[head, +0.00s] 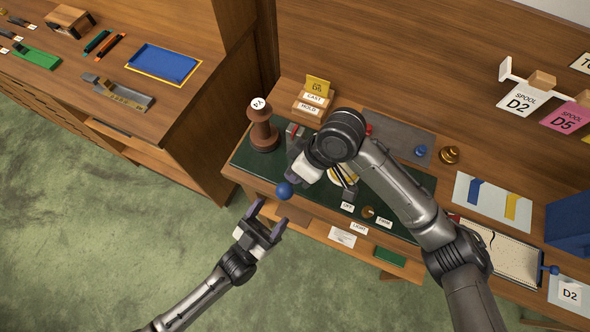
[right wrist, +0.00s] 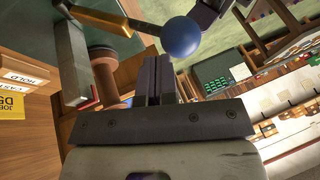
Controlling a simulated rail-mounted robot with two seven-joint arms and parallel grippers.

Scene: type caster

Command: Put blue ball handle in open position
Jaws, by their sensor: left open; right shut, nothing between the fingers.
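The blue ball handle (head: 284,190) sits at the front edge of the dark green caster board (head: 250,157). In the right wrist view the blue ball (right wrist: 181,37) is on the end of a brass-coloured rod (right wrist: 103,14). My right gripper (right wrist: 154,68) is shut and empty, its fingertips close beside the ball; I cannot tell whether they touch. In the head view my right arm hides the rod and much of the caster. My left gripper (head: 269,215) is open and empty, just below the ball, its fingers pointing up toward the board.
A brown spool (head: 263,132) stands left on the board. A wooden block with CAST and HOLD labels (head: 313,103) is behind. A brass knob (head: 449,155) and small blue knob (head: 421,151) stand at right. Open floor lies in front, around my left arm.

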